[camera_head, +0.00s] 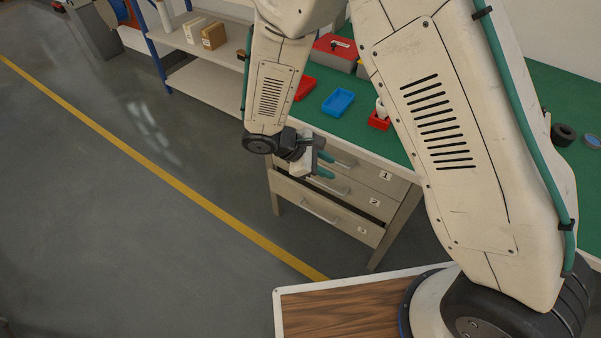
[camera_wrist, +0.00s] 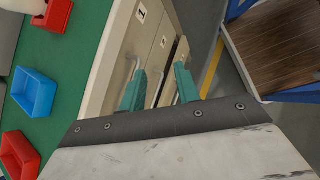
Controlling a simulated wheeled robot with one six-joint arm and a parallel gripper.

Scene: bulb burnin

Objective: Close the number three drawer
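The number three drawer (camera_head: 325,213) is the lowest of the drawers under the green-topped bench. It stands pulled out, with a dark gap above its front, and has a bar handle and a "3" label. The number two drawer (camera_head: 350,190) and number one drawer (camera_head: 372,176) above it look shut. My gripper (camera_head: 325,166) is in front of the upper drawers, above the number three drawer. In the wrist view my gripper (camera_wrist: 160,88) has its teal fingers apart, with drawer fronts behind them. Nothing is clearly held. The fingers' exact distance from the fronts cannot be told.
A shelf with boxes stands at the back left. The grey floor (camera_head: 150,230) left of the drawers is clear.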

